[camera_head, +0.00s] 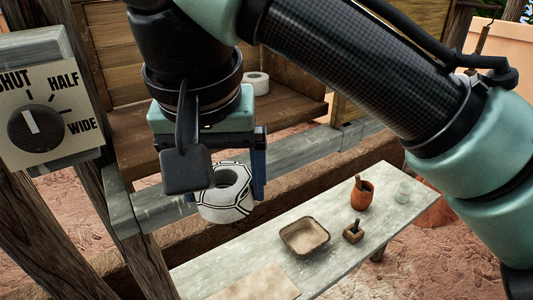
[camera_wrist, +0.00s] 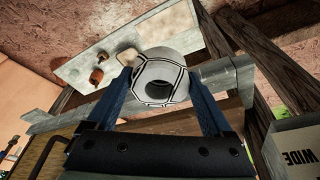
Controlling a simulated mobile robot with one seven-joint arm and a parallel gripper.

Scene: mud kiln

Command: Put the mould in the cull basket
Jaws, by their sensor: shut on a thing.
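My gripper (camera_head: 226,186) is shut on a thick white ring with black lines (camera_head: 224,207), which looks like the mould. It hangs in the air in front of the grey wooden rail, above the near side of the low bench. In the wrist view the blue fingers hold the ring (camera_wrist: 151,73) from both sides, its dark hole showing. A shallow, square tan container (camera_head: 304,237) sits on the bench to the right and below; I cannot tell whether it is the cull basket. No other basket is clearly seen.
A plain white ring (camera_head: 256,83) lies on the wooden shelf behind. A dial box (camera_head: 45,110) stands on the left, by dark posts.

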